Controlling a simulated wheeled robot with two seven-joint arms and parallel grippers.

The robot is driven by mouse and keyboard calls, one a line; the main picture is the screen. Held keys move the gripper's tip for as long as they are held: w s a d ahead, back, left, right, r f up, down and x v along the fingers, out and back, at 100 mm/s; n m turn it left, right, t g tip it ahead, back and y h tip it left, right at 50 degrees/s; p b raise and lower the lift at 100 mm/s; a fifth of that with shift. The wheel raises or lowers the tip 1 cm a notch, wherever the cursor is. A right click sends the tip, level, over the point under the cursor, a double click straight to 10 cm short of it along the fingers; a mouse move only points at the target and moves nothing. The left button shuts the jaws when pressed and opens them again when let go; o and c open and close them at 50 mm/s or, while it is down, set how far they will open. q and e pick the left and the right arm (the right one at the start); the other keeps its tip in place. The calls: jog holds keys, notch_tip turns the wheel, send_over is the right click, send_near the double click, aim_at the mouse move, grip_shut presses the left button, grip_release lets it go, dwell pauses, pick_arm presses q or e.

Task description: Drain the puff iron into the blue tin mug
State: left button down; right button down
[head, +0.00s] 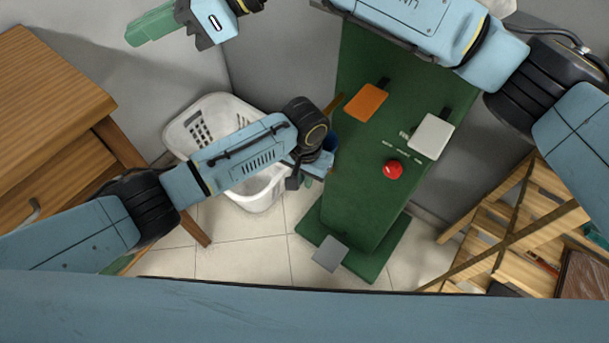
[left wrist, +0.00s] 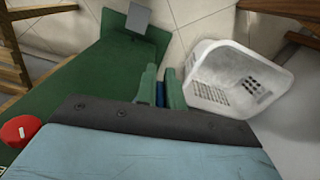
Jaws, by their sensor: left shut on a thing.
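The puff iron is a tall green cabinet (head: 360,190) with an orange block, a white block and a red knob on its face. A brownish-yellow part (head: 333,105) sticks out from its left side. My left gripper (head: 308,178) is beside that side, mostly hidden by its own wrist. It is shut on a blue thing, likely the blue tin mug (head: 331,140). In the left wrist view a sliver of blue (left wrist: 160,94) shows between the green fingers. The mug's rim and inside are hidden. My right gripper (head: 150,25) is at the top left, apart from everything; its finger gap is unclear.
A white laundry basket (head: 188,125) stands on the tiles left of the cabinet, under my left arm. A wooden drawer table (head: 50,90) is at the left. A wooden shelf (head: 510,225) stands at the right. A grey pedal (head: 330,254) is at the cabinet's foot.

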jog(key=w+d+f+t+h, duration=0.25)
jog(key=d+f+h, duration=0.4)
jog(key=d, duration=0.55)
jog(key=m+h, duration=0.4)
jog(key=h, duration=0.4)
send_near(367, 100)
jog(key=shift+s+d+t+y, duration=0.2)
jog(key=shift+s+t+y, duration=0.05)
jog(key=shift+s+t, duration=0.1)
jog(key=shift+f, duration=2.7)
jog(key=shift+f, duration=0.1)
jog(key=shift+f, duration=1.75)
dwell(0.4)
